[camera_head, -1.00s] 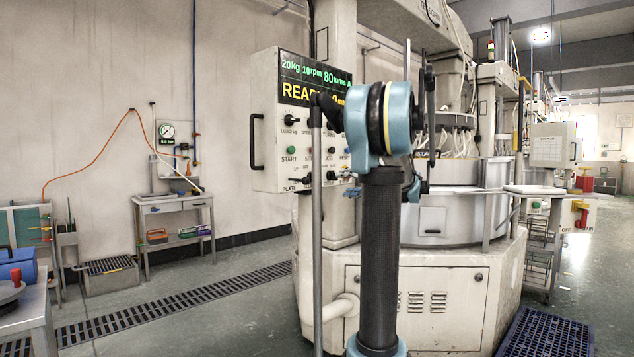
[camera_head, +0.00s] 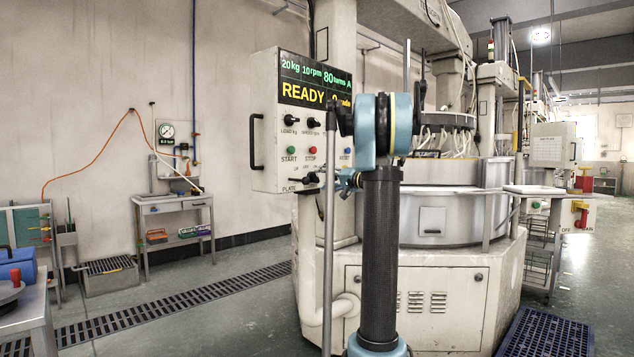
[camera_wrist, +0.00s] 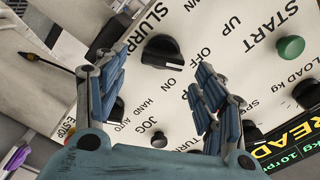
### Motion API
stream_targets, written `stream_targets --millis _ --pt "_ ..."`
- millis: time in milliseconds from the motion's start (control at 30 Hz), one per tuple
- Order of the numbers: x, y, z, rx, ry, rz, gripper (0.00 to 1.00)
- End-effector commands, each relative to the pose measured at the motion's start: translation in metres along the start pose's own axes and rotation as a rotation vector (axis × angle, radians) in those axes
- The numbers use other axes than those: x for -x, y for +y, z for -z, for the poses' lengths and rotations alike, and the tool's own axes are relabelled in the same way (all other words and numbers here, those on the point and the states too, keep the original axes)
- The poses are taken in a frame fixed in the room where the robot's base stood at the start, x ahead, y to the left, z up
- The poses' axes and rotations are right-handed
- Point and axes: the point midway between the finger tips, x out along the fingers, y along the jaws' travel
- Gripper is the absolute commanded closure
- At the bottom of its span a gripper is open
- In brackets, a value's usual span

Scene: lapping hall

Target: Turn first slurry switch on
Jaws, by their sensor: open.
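The slurry switch (camera_wrist: 162,50) is a black rotary knob on the white control panel (camera_wrist: 222,65), beside the printed word SLURRY in the wrist view. A pale mark shows at one end of its handle, near the OFF and ON labels. I cannot tell surely which one it points at. My gripper (camera_wrist: 160,82) is open, with one blue-padded finger on each side of the area just below the knob in the picture. It looks empty and apart from the knob. In the head view my gripper (camera_head: 346,183) is at the panel's lower edge, and the arm hides part of the panel.
A green START button (camera_wrist: 290,47) and a JOG button (camera_wrist: 160,140) sit close by on the panel. A black handle (camera_head: 256,142) sticks out of the panel's left side. The large lapping machine (camera_head: 455,205) stands behind my arm.

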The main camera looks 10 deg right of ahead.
Motion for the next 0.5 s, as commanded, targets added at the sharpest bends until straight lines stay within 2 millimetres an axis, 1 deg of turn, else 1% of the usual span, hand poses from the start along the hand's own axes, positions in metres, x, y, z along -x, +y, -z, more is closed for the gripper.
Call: stream_targets --millis 33,200,333,500 --pt "-0.01 -0.001 -0.001 0.0 -0.002 0.001 0.37" --pt "-0.032 0.0 -0.001 0.0 -0.002 0.001 0.37" --pt "-0.042 0.0 -0.001 0.0 -0.001 0.001 0.37" --pt "-0.047 0.0 -0.001 0.0 0.0 0.0 0.37"
